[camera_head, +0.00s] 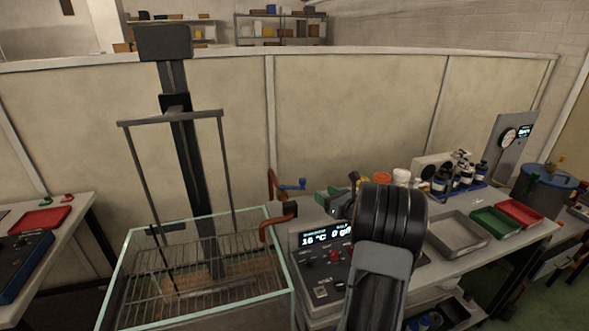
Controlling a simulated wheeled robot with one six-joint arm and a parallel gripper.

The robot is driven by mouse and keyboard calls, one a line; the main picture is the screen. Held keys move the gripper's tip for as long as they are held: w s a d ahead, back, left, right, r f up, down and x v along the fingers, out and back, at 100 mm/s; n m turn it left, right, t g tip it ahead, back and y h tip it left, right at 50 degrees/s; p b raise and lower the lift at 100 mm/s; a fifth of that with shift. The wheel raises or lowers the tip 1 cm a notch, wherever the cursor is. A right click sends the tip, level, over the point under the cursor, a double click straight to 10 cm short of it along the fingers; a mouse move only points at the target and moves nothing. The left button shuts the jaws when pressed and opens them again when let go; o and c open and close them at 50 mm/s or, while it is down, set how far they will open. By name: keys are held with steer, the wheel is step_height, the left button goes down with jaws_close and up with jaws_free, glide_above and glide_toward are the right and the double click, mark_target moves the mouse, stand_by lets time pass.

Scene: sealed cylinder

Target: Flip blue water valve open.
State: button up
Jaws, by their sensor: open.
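The blue water valve (296,184) is a small blue handle on a copper pipe (271,184) behind the right rear corner of the glass tank. My gripper (335,199) is to the right of the valve and a little lower in the picture, apart from it. Its greenish fingers point left and are open, with nothing visible between them. My black arm link hides much of the gripper's back. The depth gap between fingers and valve is hard to tell.
The glass tank (283,252) holds a wire rack hung from a dark frame. A control panel (328,262) with a lit display stands right of it. A bench with a grey tray (458,235), green tray (495,222), red tray (519,212) and bottles is farther right.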

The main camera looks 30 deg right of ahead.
steer(key=w+a+p, duration=0.1)
steer(key=w+p, duration=0.3)
steer(key=w, duration=0.9)
steer(key=shift+w+a+n, duration=0.2)
steer(key=shift+a+n, duration=0.15)
steer(key=shift+n, duration=0.05)
steer(key=shift+c, duration=0.4)
steer(key=shift+r, duration=0.1)
jaws_close()
